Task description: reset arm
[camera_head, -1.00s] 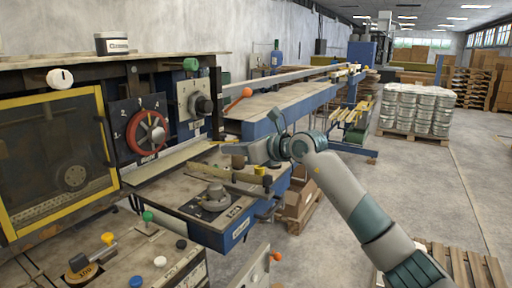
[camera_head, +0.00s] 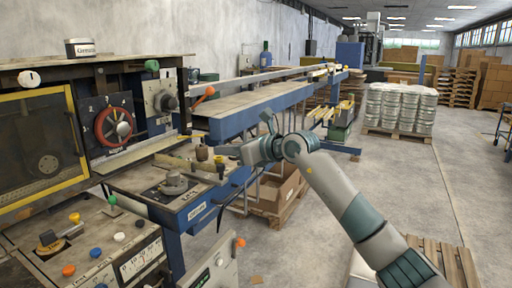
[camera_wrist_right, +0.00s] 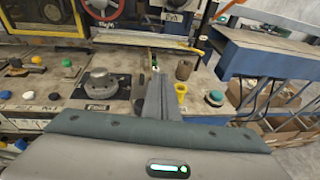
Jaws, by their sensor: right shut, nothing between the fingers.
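My right gripper (camera_head: 226,150) is at the centre of the head view, reaching left toward the machine's worktable (camera_head: 142,180). It is shut and empty. In the right wrist view its two fingers (camera_wrist_right: 157,97) lie together, pointing at the worktable, between a round grey dial (camera_wrist_right: 100,84) on the left and a brown knob (camera_wrist_right: 184,70) on the right. The brown knob shows just left of the fingertips in the head view (camera_head: 202,153). I cannot tell whether the fingers touch anything. My left gripper is not in view.
The machine has a red handwheel (camera_head: 113,127) and a yellow-framed window (camera_head: 40,140). A blue conveyor (camera_head: 260,110) runs to the back. An open cardboard box (camera_head: 280,190) sits below the gripper. Stacked pails (camera_head: 400,108) stand behind.

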